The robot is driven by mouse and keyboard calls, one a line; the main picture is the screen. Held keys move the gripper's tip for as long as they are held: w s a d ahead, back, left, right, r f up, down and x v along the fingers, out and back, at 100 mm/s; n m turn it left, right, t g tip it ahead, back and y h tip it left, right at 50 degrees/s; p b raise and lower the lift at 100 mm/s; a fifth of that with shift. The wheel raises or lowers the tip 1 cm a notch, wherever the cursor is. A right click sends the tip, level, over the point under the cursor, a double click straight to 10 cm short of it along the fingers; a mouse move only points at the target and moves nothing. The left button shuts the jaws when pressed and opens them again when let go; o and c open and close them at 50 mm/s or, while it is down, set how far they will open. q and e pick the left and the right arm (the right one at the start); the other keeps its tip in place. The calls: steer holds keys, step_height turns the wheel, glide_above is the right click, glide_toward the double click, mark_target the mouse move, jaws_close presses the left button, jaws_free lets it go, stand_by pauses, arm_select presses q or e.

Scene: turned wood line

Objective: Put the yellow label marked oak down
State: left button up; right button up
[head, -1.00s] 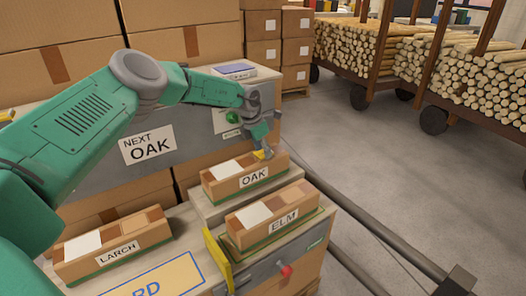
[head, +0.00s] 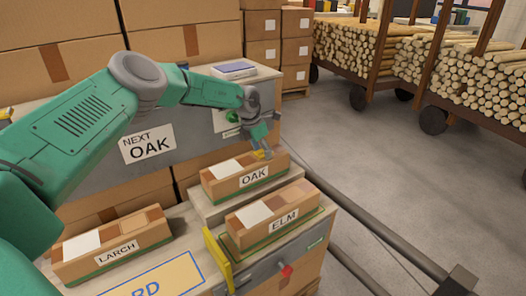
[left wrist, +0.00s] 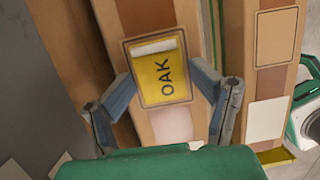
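The yellow label (left wrist: 163,75) reads OAK and has a pale strip along one end. In the left wrist view it lies between the fingertips of my left gripper (left wrist: 160,70), which sit at its two side edges and appear closed on it. In the head view my left gripper (head: 262,149) points down at the right part of the OAK box (head: 228,182), with a bit of yellow at its tips. Whether the label touches the box top is hard to tell. My right gripper is not in view.
The ELM box (head: 270,222) stands in front and to the right, and the LARCH box (head: 110,250) at the left. A sign (head: 148,146) reads NEXT OAK. A yellow plate (head: 217,262) stands upright near the ELM box. Log carts (head: 440,80) stand beyond open floor.

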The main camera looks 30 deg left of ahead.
arm_select(q)
steer(key=p+v, duration=0.2)
steer(key=v, duration=1)
steer(key=shift+r, duration=0.35)
steer(key=shift+w, duration=0.1)
steer(key=shift+f, duration=0.1)
